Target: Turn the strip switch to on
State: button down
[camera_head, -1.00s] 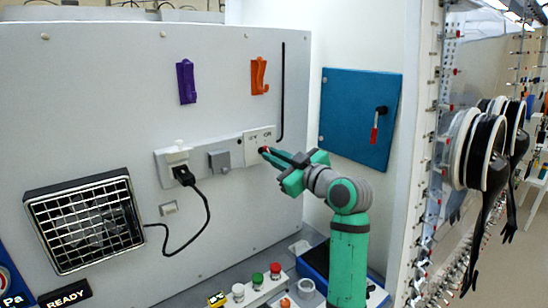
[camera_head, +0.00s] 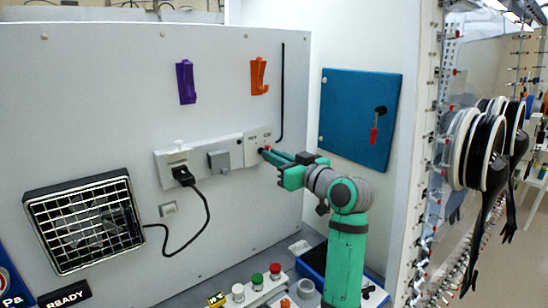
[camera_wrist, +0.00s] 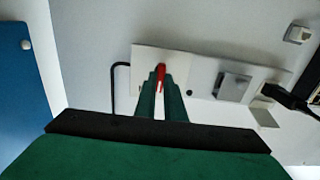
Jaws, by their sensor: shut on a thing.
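The strip switch has a white plate (camera_head: 258,136) at the right end of the wall strip (camera_head: 198,158), with small labels near its top that are too blurred to read surely. Its red lever (camera_wrist: 161,73) lies between my two green fingertips in the wrist view, pointing up and down in that picture. My gripper (camera_head: 264,151) is shut on the red lever, at the lower part of the plate; it also shows in the wrist view (camera_wrist: 161,88). The fingers hide part of the lever, so its exact angle against the labels is hard to tell.
A grey square cover (camera_head: 219,160) and a black plug (camera_head: 182,175) with a cable sit left along the strip. A blue door (camera_head: 360,117) with a red-tipped handle is at the right. Purple (camera_head: 186,83) and orange (camera_head: 258,77) hooks hang above. Buttons (camera_head: 257,279) stand below.

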jog(key=c, duration=1.8)
grip_release()
jog(key=shift+c, duration=0.2)
jog(key=shift+d, duration=0.1)
jog(key=v, duration=1)
jog(key=shift+s+d, duration=0.2)
jog(key=shift+s, duration=0.1)
